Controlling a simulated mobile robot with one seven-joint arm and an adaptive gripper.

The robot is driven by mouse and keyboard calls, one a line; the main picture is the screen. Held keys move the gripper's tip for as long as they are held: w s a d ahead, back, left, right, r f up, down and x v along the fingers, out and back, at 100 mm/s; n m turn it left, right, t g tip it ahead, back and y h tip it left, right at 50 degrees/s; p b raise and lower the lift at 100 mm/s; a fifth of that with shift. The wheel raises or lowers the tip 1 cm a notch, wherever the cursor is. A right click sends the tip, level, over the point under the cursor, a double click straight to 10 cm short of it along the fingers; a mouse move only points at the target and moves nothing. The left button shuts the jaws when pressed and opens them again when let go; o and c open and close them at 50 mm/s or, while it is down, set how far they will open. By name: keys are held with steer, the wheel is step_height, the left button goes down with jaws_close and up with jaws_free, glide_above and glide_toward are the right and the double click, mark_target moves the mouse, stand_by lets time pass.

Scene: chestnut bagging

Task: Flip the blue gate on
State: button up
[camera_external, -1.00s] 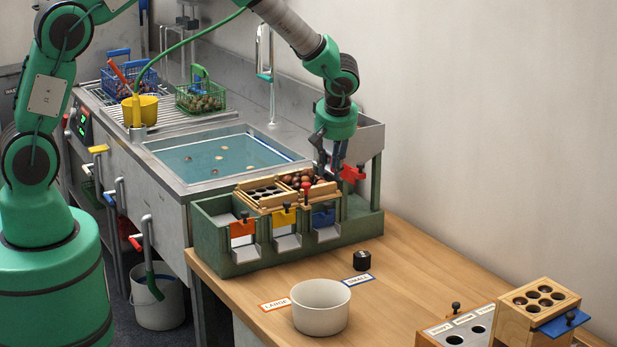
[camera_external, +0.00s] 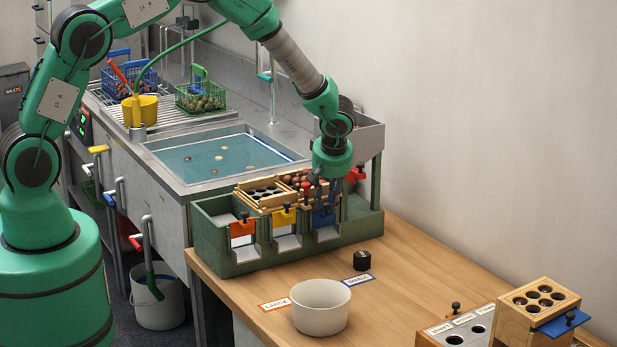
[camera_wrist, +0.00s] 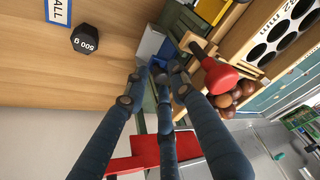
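The blue gate (camera_external: 324,217) is the third coloured gate from the left on the green sorting bench (camera_external: 222,262). My gripper (camera_external: 325,198) is just above it and hides its top and knob. In the wrist view, my three dark fingers (camera_wrist: 156,78) reach down towards the blue gate (camera_wrist: 168,48), which is mostly hidden behind the fingertips. The fingertips are near each other, with small gaps. Whether they touch or grip the knob cannot be made out.
A wooden sizing tray (camera_external: 262,197) with chestnuts is just behind. A black weight (camera_external: 362,260) and white bowl (camera_external: 320,308) stand on the table in front.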

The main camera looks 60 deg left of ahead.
mark_target(328, 205)
jaws_close()
steer(key=shift+w+r+b, duration=0.1)
steer(key=shift+r+b, duration=0.25)
steer(key=shift+r, duration=1.45)
